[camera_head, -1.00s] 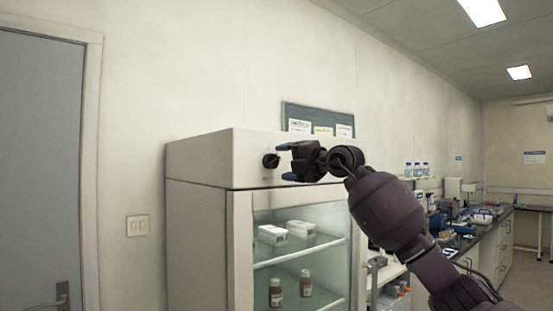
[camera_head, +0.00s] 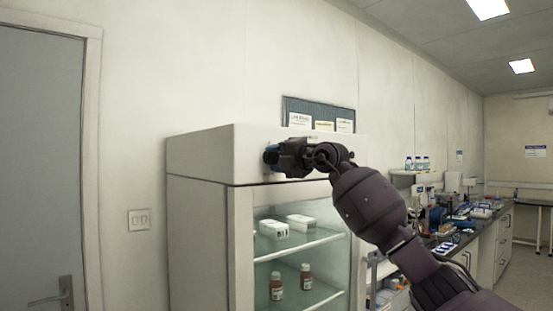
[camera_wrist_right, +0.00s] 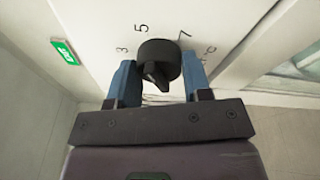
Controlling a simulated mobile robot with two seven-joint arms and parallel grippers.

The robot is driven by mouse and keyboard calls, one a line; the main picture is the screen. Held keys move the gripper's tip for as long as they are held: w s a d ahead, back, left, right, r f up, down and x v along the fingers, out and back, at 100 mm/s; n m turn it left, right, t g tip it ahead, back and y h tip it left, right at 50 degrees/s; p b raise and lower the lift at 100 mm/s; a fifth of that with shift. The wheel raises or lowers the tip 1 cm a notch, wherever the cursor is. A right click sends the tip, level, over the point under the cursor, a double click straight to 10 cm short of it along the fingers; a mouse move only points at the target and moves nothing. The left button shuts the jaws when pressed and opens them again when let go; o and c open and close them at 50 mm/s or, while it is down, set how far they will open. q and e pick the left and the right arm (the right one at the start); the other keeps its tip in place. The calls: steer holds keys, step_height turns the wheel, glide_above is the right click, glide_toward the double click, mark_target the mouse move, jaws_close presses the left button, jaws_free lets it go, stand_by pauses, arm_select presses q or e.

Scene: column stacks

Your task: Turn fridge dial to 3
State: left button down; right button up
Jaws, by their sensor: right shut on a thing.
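The black fridge dial (camera_wrist_right: 159,62) sits on the white upper panel of the fridge (camera_head: 200,155). In the right wrist view the printed marks 3, 5, 7 and °C show around it. My right gripper (camera_wrist_right: 160,82) has a blue-padded finger on each side of the dial and is shut on it. The dial's pointed ridge faces toward the gripper's palm, away from the printed numbers. In the head view my right gripper (camera_head: 272,156) is at the front panel and hides the dial. My left gripper is not in view.
The fridge's glass door (camera_head: 300,250) is below the panel, with white boxes and brown bottles on shelves behind it. A grey door (camera_head: 40,160) is at the left. A green sign (camera_wrist_right: 65,52) shows in the wrist view.

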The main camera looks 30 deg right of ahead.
steer(key=shift+n, duration=0.9)
steer(key=n+g, duration=0.1)
steer(key=n, duration=0.2)
steer(key=shift+r+h, duration=0.1)
steer(key=shift+h, duration=0.2)
steer(key=n, duration=0.3)
steer(key=shift+h, duration=0.4)
steer(key=shift+n+g+h, duration=0.3)
steer(key=shift+n, duration=1.1)
steer(key=o, duration=0.9)
